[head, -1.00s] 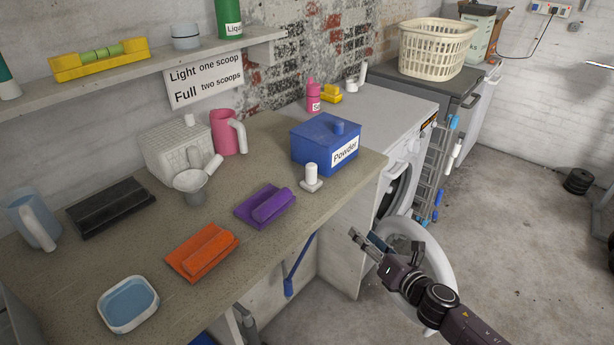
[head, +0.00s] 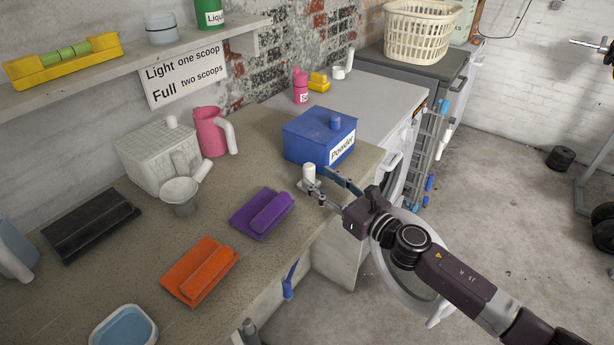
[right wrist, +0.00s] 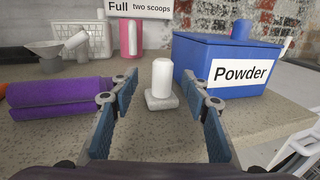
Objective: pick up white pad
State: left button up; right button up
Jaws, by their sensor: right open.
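The white pad (head: 309,174) stands upright near the counter's front edge, a squarish base with a round white handle on top. In the right wrist view the white pad (right wrist: 162,78) is centred between the finger tips, a little beyond them. My right gripper (head: 326,186) is open and empty, and its fingers point at the pad from the front. In the head view the fingers partly cover the pad's base. I cannot tell whether they touch it. My left gripper is not in view.
A blue Powder box (head: 318,136) stands close behind and right of the pad. A purple pad (head: 262,213) lies to its left, and an orange pad (head: 201,270) is farther left. A grey funnel-shaped scoop (head: 180,196) stands behind them. The counter (head: 125,258) has bare patches.

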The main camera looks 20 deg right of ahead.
aim_at(313, 173)
jog(key=shift+w+a+r+p, duration=0.15)
jog(key=shift+w+p, duration=0.05)
jog(key=shift+w, duration=0.25)
jog(key=shift+w+a+r+p, duration=0.1)
jog(key=shift+w+a+p, duration=0.05)
jog(key=shift+w, duration=0.3)
jog(key=x, duration=0.2)
jog(key=shift+w+f, duration=0.15)
jog(key=shift+w, duration=0.15)
jog(key=shift+w+a+p, duration=0.15)
jog(key=shift+w+p, duration=0.15)
jog(key=shift+w, duration=0.05)
jog(key=shift+w+a+f, duration=0.1)
jog(key=c, duration=1.2)
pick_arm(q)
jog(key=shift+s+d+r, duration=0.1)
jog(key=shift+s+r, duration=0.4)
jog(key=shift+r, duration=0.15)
pick_arm(e)
grip_shut()
